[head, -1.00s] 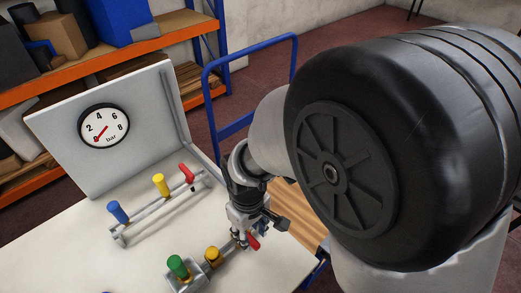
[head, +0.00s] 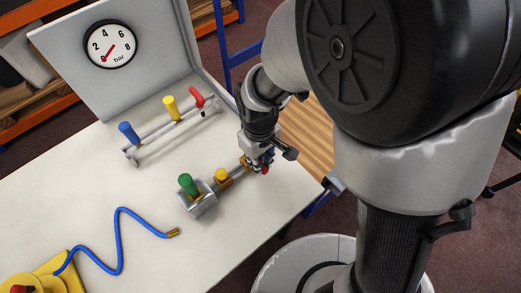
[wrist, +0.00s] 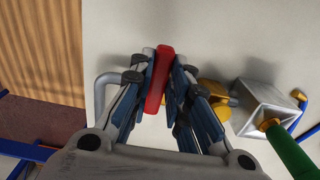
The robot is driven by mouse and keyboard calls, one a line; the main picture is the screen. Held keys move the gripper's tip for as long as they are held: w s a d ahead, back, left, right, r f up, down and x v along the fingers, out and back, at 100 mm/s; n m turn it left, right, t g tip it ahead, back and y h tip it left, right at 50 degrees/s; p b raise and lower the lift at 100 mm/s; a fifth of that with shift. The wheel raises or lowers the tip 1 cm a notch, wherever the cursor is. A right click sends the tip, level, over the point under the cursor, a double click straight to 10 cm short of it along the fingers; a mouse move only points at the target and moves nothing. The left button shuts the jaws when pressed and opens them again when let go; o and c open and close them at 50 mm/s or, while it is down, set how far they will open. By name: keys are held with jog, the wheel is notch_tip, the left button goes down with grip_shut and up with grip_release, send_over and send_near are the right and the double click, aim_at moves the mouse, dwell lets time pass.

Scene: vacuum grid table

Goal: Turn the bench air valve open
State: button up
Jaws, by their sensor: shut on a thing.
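The bench air valve's red lever (wrist: 158,82) stands between the two fingers of my gripper (wrist: 163,66) in the wrist view. My gripper is shut on this lever, with a finger pad on each side. In the head view my gripper (head: 260,160) is at the right end of the air fitting, and only a bit of the red lever (head: 265,169) shows below it. The valve body is mostly hidden by the fingers. A round pressure gauge (head: 118,40) on the grey back panel has its red needle pointing to the lower left.
A metal block with a green knob (head: 186,183) and a yellow knob (head: 221,176) sit left of my gripper. Behind them is a rail with blue (head: 128,132), yellow (head: 169,106) and red (head: 196,96) handles. A blue hose (head: 120,232) lies at the front left.

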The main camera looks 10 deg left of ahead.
grip_shut()
jog(key=shift+w, duration=0.1)
dwell(0.3)
jog(key=n, duration=0.1)
jog(key=n+p, duration=0.1)
jog(key=n, duration=0.1)
jog(key=shift+w+d, duration=0.35)
jog(key=shift+w, duration=0.05)
jog(key=n, duration=0.2)
jog(key=w+n+p, duration=0.1)
jog(key=w+n, duration=0.1)
jog(key=n, duration=0.1)
jog(key=shift+w+d+n, duration=0.1)
jog(key=shift+d+n, duration=0.05)
jog(key=shift+n, duration=0.15)
jog(key=n, duration=0.1)
jog(key=w+n+p, duration=0.1)
jog(key=n, duration=0.2)
jog(key=shift+w+a+n+p, duration=0.2)
jog(key=shift+w+n+p, duration=0.1)
jog(key=shift+w, duration=0.05)
jog(key=shift+w+a+n+p, duration=0.15)
jog(key=shift+w+a+n, duration=0.1)
jog(key=shift+n, duration=0.55)
jog(key=shift+w+a+n+p, duration=0.15)
jog(key=shift+w+n, duration=0.1)
jog(key=shift+n, duration=0.55)
jog(key=shift+w+a+n+p, duration=0.15)
jog(key=shift+w+a+n, duration=0.1)
jog(key=shift+n, duration=0.55)
